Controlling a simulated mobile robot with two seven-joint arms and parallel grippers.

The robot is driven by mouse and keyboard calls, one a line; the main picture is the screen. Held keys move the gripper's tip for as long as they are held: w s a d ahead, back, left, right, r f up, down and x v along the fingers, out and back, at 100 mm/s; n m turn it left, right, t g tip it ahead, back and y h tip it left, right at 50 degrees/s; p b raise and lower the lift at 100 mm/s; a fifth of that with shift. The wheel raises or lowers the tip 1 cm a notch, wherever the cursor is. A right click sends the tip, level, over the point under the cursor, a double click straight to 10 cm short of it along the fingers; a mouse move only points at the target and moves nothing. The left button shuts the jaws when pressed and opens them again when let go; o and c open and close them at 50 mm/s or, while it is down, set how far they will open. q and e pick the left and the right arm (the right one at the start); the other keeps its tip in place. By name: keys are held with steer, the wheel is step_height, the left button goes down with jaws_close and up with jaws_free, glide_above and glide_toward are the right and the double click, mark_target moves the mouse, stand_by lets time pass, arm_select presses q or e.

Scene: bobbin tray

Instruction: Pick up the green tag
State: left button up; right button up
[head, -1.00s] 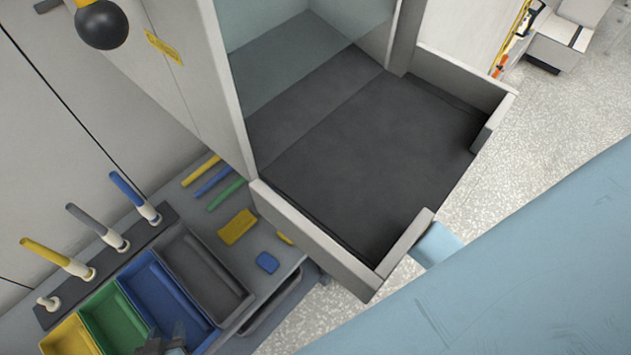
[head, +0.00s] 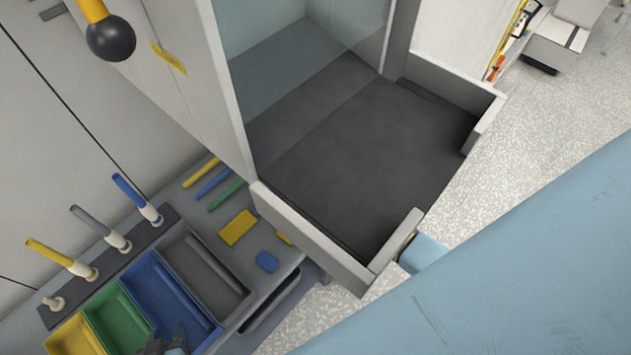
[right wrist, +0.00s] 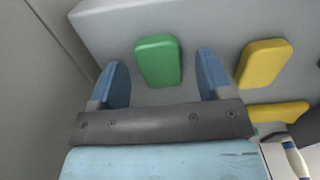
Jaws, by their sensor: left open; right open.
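The green tag (right wrist: 158,60) is a rounded flat block on a grey surface in the right wrist view. I cannot pick it out in the head view. My right gripper (right wrist: 161,76) is open, its two blue fingers apart, with the tag showing between them toward the fingertips. I cannot tell how far beyond the fingers the tag lies, and no contact shows. My left gripper (head: 168,343) shows partly at the bottom edge of the head view, over the blue bin's near end.
Yellow (right wrist: 263,63) tag sits right of the green one. In the head view, a dark-floored tray with grey walls (head: 315,240) overhangs the bench. Blue (head: 150,290), green (head: 120,318) and grey (head: 190,265) bins stand left, near upright handled tools (head: 100,228).

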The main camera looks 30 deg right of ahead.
steer(key=shift+f, duration=0.2)
steer(key=c, duration=1)
steer(key=shift+r, duration=0.15)
